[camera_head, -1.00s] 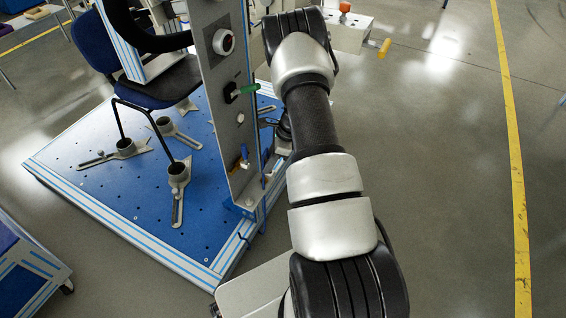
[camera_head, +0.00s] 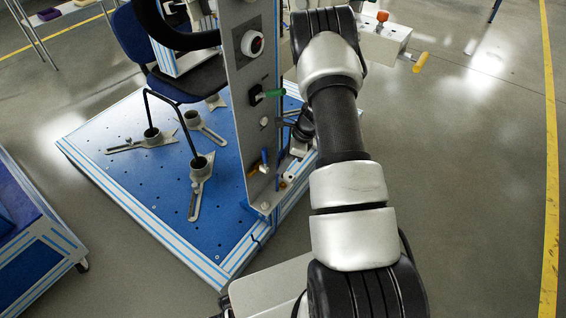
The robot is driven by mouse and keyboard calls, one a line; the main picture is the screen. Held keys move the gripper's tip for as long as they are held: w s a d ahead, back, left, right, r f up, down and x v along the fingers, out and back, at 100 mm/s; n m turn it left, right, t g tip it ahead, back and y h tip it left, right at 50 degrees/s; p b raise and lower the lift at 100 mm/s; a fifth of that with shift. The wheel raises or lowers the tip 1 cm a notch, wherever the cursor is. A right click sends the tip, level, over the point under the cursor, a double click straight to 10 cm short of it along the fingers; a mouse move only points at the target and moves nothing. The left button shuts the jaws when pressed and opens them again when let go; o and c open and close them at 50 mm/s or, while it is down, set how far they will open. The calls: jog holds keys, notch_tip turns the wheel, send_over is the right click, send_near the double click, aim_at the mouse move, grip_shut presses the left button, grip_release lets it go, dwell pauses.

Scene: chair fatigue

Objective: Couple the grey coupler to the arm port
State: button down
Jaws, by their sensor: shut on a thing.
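My arm comes up from the bottom of the head view, bends at the top and goes down behind its own links. My gripper is hidden behind the arm; only a dark, rounded piece and some grey metal, perhaps my wrist, show left of the forearm, close to the panel's right side. I cannot make out the grey coupler. I cannot tell for certain which fitting is the arm port.
The panel stands on the edge of a blue perforated platform (camera_head: 150,195) with clamped black chair legs (camera_head: 173,110). A blue chair (camera_head: 190,82) is behind it. A blue cart (camera_head: 40,235) is lower left. Floor at right is clear.

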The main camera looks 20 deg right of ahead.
jog(key=shift+f+b, duration=1.95)
jog(key=shift+f, duration=0.8)
jog(key=shift+f+b, duration=0.7)
jog(key=shift+f, duration=0.1)
jog(key=shift+f, duration=0.6)
jog(key=c, duration=1.4)
grip_release()
jog(key=p+v, duration=0.4)
jog(key=v, duration=1.3)
jog(key=shift+r+p, duration=0.2)
jog(key=shift+p, duration=0.15)
